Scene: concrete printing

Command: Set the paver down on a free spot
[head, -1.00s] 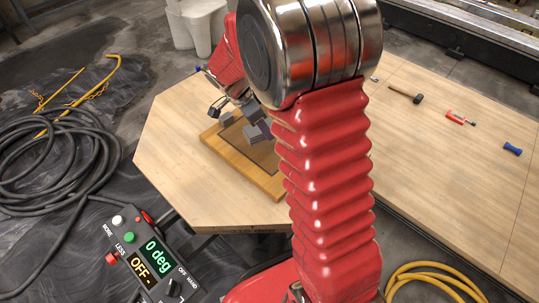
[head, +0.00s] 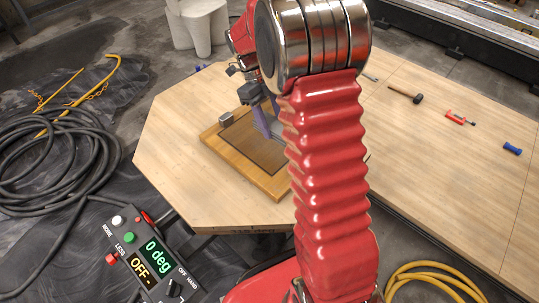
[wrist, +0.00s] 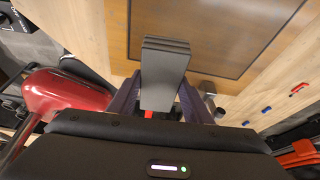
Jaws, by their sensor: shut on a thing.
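The paver (wrist: 165,72) is a flat grey slab, seen end-on in the wrist view. My gripper (wrist: 158,96) is shut on it, with a purple finger on either side. In the head view my gripper (head: 265,122) hangs over the right part of the wooden board (head: 213,139), and my red arm hides much of the paver. The board has a dark inset panel (head: 248,150), bare where it shows. I cannot tell whether the paver touches the board.
The light wooden table (head: 175,150) is clear to the left of the board. A mallet (head: 405,94), a red tool (head: 458,117) and a blue-handled tool (head: 512,148) lie at the right.

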